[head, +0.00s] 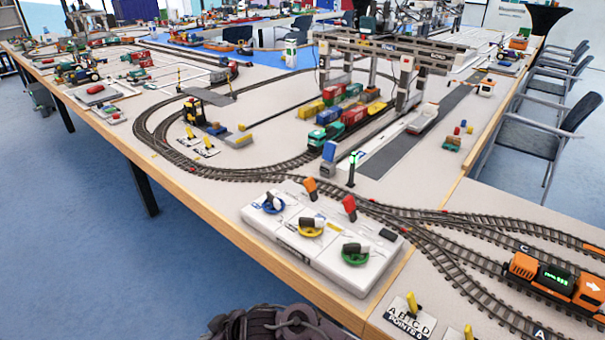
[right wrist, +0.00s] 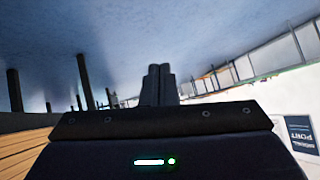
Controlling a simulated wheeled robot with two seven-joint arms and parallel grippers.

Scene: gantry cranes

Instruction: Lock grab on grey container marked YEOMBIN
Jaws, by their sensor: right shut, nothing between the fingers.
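A gantry crane (head: 405,80) stands over the tracks in the head view. Beneath it are several coloured containers, including a red one (head: 353,115) and a yellow one (head: 311,109). A pale block (head: 422,119) lies on the strip by the crane's right side; I cannot tell whether it is a container. No YEOMBIN lettering is readable, and I cannot make out the grab.
Curved tracks (head: 250,174) run behind the control box. An orange locomotive (head: 555,279) stands at the right. A points panel (head: 408,322) with yellow levers is at the front edge. Chairs (head: 540,140) line the table's right side. Open floor (head: 75,235) lies left.

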